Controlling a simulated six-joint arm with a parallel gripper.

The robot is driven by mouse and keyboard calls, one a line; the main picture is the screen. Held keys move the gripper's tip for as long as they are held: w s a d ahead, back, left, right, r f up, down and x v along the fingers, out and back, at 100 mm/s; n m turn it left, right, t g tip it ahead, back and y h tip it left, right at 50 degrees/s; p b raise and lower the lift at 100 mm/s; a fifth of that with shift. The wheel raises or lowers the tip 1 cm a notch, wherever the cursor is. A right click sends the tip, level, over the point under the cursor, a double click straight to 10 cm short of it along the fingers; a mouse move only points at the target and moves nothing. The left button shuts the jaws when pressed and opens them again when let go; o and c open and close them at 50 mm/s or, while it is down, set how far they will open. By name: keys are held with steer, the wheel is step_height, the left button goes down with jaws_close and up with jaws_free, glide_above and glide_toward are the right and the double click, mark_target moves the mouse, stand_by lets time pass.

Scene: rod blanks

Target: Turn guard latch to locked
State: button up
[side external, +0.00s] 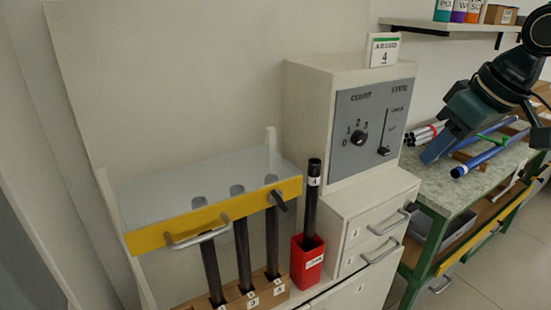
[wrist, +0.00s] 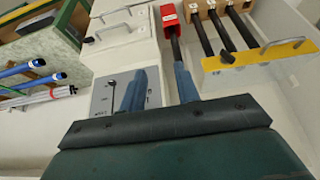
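The guard is a clear panel with a yellow front bar (side external: 180,226) and a grey handle (side external: 198,234); its bar (wrist: 262,52) also shows in the wrist view. The guard latch (side external: 278,201) is a small dark lever at the bar's right end, slanting in the side view; it also shows in the wrist view (wrist: 224,56). I cannot read its setting. My gripper (side external: 432,152) is at the right, above the green-framed bench and well apart from the latch. In the wrist view its two blue-grey fingers (wrist: 162,80) are apart, with nothing held between them.
Dark rods (side external: 242,250) stand in a wooden block (side external: 254,298) behind the bar. A red holder (side external: 307,260) with a black rod stands close right of the latch. A control box (side external: 372,125) with dial and slider stands behind drawers. Blue rods (side external: 490,152) lie on the bench.

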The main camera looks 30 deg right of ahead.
steer(key=shift+s+d+f, duration=0.15)
steer(key=shift+s+d, duration=0.15)
steer(key=shift+s, duration=0.1)
steer(key=shift+c, duration=0.2)
steer(key=shift+w+a, duration=0.15)
jaws_close()
steer(key=w+a+y, duration=0.2)
steer(key=w+a, duration=0.2)
steer(key=w, duration=0.3)
steer(key=w+a+g+y, duration=0.1)
steer(key=w+a+y, duration=0.1)
steer(key=w+a, duration=0.3)
steer(key=w, duration=0.3)
steer(key=shift+f+n+y, duration=0.15)
steer(key=shift+n+y, duration=0.15)
steer(key=shift+n, duration=0.1)
